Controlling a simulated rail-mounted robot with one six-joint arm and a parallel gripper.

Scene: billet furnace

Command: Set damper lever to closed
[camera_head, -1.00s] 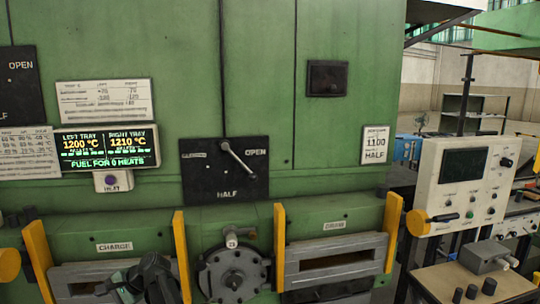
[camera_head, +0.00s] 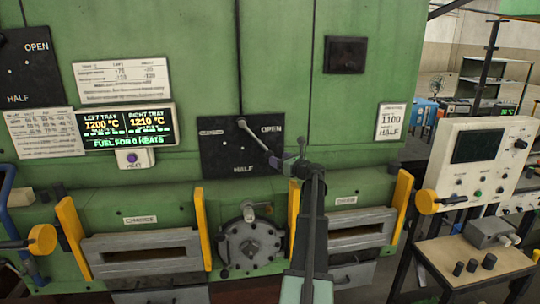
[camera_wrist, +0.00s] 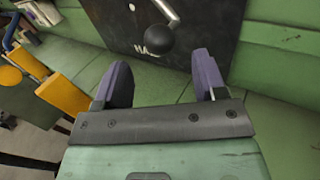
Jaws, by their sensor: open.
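The damper lever (camera_head: 256,138) is a pale rod on a black plate (camera_head: 215,156) on the green furnace front. It slants down and right from its pivot, between the OPEN and HALF labels; a blurred label is at the plate's left. My gripper (camera_head: 290,158) is at the plate's lower right, close to the lever's free end. In the wrist view, the lever's round dark knob (camera_wrist: 160,39) lies ahead of the gap between the purple fingers (camera_wrist: 161,70). The fingers are apart and hold nothing. Exact contact with the knob cannot be told.
A display (camera_head: 125,127) is left of the plate. Below are a round hatch (camera_head: 250,245) and two slotted trays with yellow guards (camera_head: 75,237). A white control panel (camera_head: 480,160) stands at the right. The wall around the plate is mostly flat.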

